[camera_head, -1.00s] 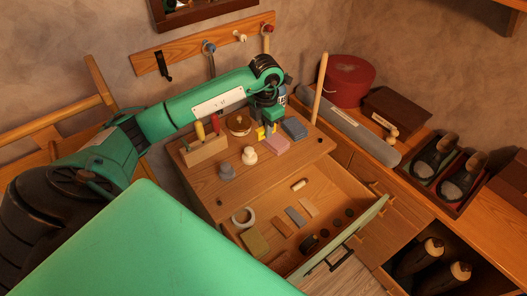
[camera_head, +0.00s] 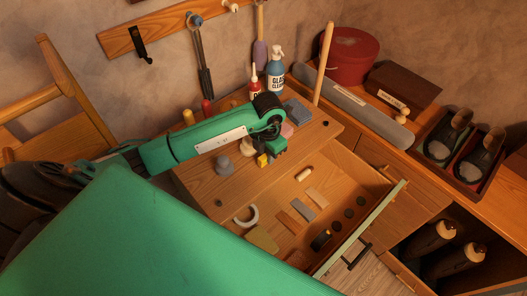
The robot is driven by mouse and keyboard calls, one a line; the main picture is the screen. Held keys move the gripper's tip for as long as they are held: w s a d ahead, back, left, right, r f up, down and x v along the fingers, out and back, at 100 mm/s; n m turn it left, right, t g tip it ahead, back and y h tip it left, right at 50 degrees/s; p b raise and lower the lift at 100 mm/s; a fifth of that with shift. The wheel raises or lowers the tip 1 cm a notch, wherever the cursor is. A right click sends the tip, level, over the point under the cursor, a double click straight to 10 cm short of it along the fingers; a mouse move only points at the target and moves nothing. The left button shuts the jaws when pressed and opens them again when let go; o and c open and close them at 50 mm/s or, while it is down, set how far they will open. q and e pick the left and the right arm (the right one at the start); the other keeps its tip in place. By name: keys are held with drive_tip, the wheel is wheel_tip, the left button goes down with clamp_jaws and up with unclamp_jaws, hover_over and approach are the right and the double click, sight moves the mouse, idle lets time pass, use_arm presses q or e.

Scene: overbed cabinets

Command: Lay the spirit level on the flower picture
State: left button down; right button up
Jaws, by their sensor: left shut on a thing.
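My left gripper (camera_head: 270,152) points down near the front edge of the desk top. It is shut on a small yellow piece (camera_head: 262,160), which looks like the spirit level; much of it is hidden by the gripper. It hangs beside the open drawer's back edge, and its exact height is hard to tell. I cannot make out a flower picture for certain. My right gripper is not in view.
The open drawer (camera_head: 394,205) holds a tape roll (camera_head: 246,216) and several small blocks. A grey stack (camera_head: 297,110) and pink block (camera_head: 287,130) lie on the desk. A wooden rod (camera_head: 323,65) stands upright to the right.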

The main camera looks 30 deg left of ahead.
use_arm(q)
drive_tip(key=shift+w+a+f, duration=0.25)
drive_tip(key=shift+f, duration=0.15)
drive_tip(key=shift+s+d+r, duration=0.1)
drive_tip(key=shift+s+d, duration=0.15)
drive_tip(key=shift+d, duration=0.05)
drive_tip(key=c, duration=1.5)
unclamp_jaws()
drive_tip(key=shift+o, duration=0.8)
drive_tip(key=shift+f, duration=0.2)
drive_tip(key=shift+r, duration=0.1)
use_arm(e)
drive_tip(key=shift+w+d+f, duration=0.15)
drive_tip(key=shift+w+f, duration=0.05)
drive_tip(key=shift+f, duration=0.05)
